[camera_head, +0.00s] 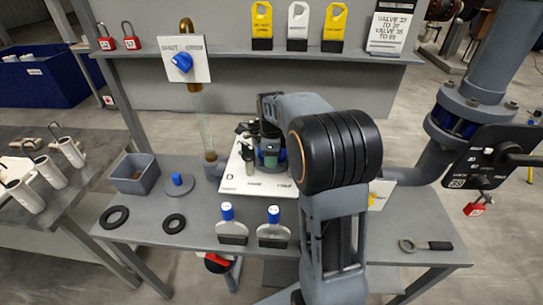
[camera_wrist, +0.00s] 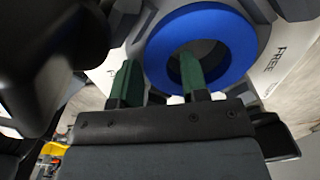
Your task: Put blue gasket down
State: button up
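The blue gasket (camera_wrist: 235,65) is a thick blue ring in the wrist view. My gripper (camera_wrist: 160,80) has one green finger inside the ring's hole and one outside its left rim, with the rim pinched between them. Behind the ring is a grey part with white panels, one lettered "FREE" (camera_wrist: 275,58). Whether the ring touches that part cannot be told. In the head view my gripper (camera_head: 268,155) is over a white board (camera_head: 232,182) on the grey bench, with a little blue showing by it. My arm hides much of the board.
A pipe valve (camera_head: 183,62) stands behind left; a large flanged pipe (camera_head: 467,115) stands right.

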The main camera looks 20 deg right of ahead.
jog(key=shift+o, duration=0.9)
notch_tip(320, 180, up, 12)
jog(key=s+a+f+n+t, duration=0.2)
jog(key=s+a+f+n, duration=0.2)
jog(key=s+n, duration=0.5)
jog(key=s+a+f+n+t, duration=0.2)
jog(key=s+a+f+n, duration=0.2)
jog(key=s+n, duration=0.6)
jog(key=a+n, duration=0.1)
jog(key=n, duration=0.4)
